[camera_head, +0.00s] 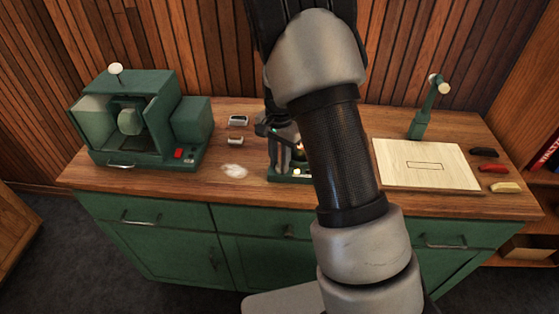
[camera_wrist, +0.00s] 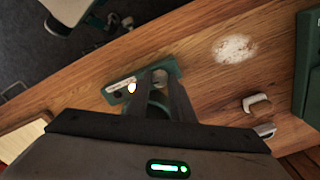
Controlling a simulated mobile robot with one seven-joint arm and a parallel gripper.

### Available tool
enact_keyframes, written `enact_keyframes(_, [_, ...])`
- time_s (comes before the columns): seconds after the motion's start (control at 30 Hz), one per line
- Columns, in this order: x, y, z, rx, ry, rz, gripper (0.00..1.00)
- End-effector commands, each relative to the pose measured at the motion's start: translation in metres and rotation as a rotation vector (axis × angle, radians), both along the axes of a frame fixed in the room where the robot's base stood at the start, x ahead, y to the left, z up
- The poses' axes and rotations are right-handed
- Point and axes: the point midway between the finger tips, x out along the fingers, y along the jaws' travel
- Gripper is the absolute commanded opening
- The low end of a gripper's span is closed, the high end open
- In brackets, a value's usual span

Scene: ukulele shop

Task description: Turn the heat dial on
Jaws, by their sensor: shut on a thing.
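A small green device (camera_head: 289,179) stands on the wooden counter, mostly hidden behind my arm in the head view. Its green base also shows in the wrist view (camera_wrist: 118,94), with a pale strip and a small lit yellowish light (camera_wrist: 131,87) on it. My gripper (camera_wrist: 159,76) reaches down over this device, its two dark fingers close together. The fingers are shut on a small part of the device, which I take to be the heat dial; they hide most of it, so its turned position cannot be told. An orange glow shows beside my arm at the device in the head view.
A green machine (camera_head: 185,125) with a red switch stands on the left. White powder (camera_head: 234,171) and two small blocks lie between it and the device. On the right are a pale board (camera_head: 425,178), a green stand (camera_head: 420,125) and several small coloured pieces (camera_head: 493,168).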

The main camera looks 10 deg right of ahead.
Motion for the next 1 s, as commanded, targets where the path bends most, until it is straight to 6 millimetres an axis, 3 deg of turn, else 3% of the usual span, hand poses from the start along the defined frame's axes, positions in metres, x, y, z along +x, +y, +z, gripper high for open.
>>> enact_keyframes(0.37, [0.0,0.0,0.0,0.0,-0.001,-0.004,0.0])
enact_keyframes(0.4, [0.0,0.0,0.0,0.0,-0.001,-0.004,0.24])
enact_keyframes(0.5, [0.0,0.0,0.0,0.0,-0.001,-0.004,0.4])
enact_keyframes(0.83, [0.0,0.0,0.003,0.0,-0.001,-0.004,0.4])
enact_keyframes(1.0, [0.001,0.001,0.025,0.001,-0.004,-0.004,0.4])
